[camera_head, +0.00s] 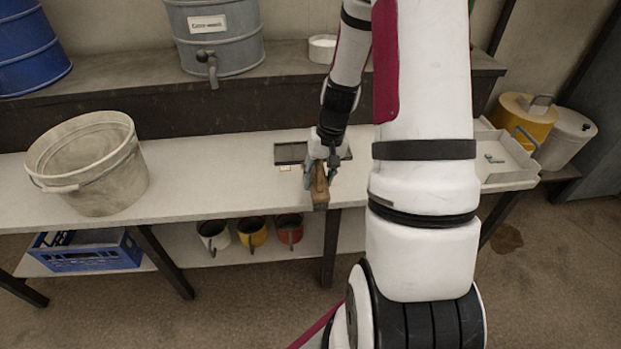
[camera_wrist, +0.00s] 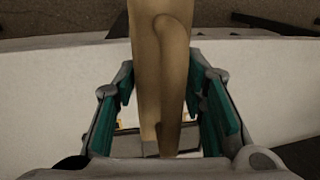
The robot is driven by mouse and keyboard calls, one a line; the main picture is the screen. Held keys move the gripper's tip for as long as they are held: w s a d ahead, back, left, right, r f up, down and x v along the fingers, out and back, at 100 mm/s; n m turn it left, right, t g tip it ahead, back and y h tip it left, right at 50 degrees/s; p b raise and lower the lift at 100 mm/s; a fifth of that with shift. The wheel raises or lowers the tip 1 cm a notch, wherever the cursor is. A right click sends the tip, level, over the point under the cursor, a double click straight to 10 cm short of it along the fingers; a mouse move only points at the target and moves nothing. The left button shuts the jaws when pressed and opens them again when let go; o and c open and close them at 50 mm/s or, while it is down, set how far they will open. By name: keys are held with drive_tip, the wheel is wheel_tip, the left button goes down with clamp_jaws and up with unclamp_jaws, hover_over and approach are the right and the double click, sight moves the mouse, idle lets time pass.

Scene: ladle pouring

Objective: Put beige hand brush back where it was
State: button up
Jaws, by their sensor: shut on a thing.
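The beige hand brush (camera_head: 320,193) is in my gripper (camera_head: 320,172), over the front edge of the light bench (camera_head: 220,180). In the wrist view the long beige brush (camera_wrist: 147,55) runs between the green pads of my gripper (camera_wrist: 168,110), its upper end pointing past the bench edge. My gripper is shut on the brush. Whether the brush touches the bench top is unclear. Just behind my gripper lies a shallow dark-rimmed tray (camera_head: 289,153), partly hidden by the gripper and arm.
A large beige bucket (camera_head: 115,185) stands left on the bench, and a white tray (camera_head: 508,175) at the right end. Several mugs (camera_head: 252,234) and a blue crate (camera_head: 90,255) sit on the lower shelf. The bench between bucket and dark tray is clear.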

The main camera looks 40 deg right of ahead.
drive_tip(key=w, duration=0.2)
drive_tip(key=w+d, duration=0.1)
drive_tip(key=w, duration=0.1)
drive_tip(key=shift+w+f, duration=0.15)
drive_tip(key=shift+f, duration=0.05)
drive_tip(key=shift+f+b, duration=0.7)
drive_tip(key=shift+f, duration=1.05)
drive_tip(key=shift+f, duration=0.1)
drive_tip(key=o, duration=1.3)
